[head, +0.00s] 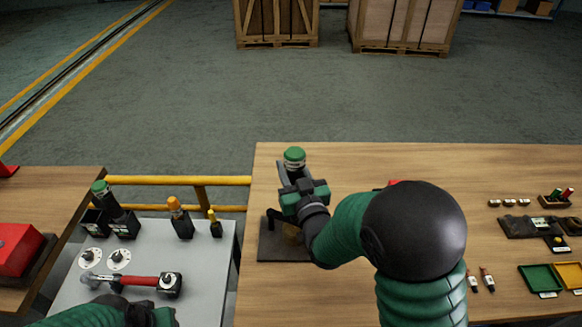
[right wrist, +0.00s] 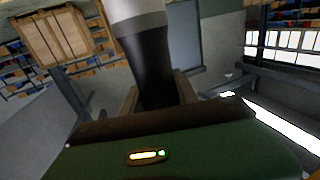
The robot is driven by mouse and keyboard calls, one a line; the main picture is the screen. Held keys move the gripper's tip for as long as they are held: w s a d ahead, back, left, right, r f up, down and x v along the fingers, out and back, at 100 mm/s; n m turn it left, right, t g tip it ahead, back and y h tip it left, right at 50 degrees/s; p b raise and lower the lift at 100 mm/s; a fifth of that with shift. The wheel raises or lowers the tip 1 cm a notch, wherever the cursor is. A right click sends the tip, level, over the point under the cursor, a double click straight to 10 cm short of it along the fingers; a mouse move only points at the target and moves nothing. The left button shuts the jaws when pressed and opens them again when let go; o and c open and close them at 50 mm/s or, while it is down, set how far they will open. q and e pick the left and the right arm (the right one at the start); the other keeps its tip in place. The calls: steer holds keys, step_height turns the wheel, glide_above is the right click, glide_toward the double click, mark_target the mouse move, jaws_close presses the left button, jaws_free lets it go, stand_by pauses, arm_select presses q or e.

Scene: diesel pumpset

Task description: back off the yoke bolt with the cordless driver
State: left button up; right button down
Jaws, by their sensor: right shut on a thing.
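My right gripper (head: 304,196) is shut on the cordless driver (head: 294,158), a dark tool with a green cap, held roughly upright. In the right wrist view its dark handle (right wrist: 153,65) stands between the fingers. Below it on the wooden bench is a dark plate (head: 272,248) with a black bracket (head: 275,216), perhaps the yoke. My gripper and arm hide part of this plate. The yoke bolt and the driver's tip cannot be made out. My left gripper (head: 150,317) is at the bottom edge, over the grey cart, and its fingers are not clear.
The grey cart (head: 215,270) carries a green-capped tool (head: 104,194), an orange-capped tool (head: 180,216) and a red-handled tool (head: 135,280). A yellow rail (head: 160,181) runs behind it. Trays (head: 540,280) and small parts lie at the bench's right. The bench's back middle is clear.

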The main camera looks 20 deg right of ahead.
mark_target(291, 151)
step_height(291, 151, up, 4)
steer(key=p, duration=0.2)
steer(key=shift+d+r+p, duration=0.1)
steer(key=shift+p, duration=0.3)
steer(key=shift+r, duration=0.45)
steer(key=shift+w, duration=0.15)
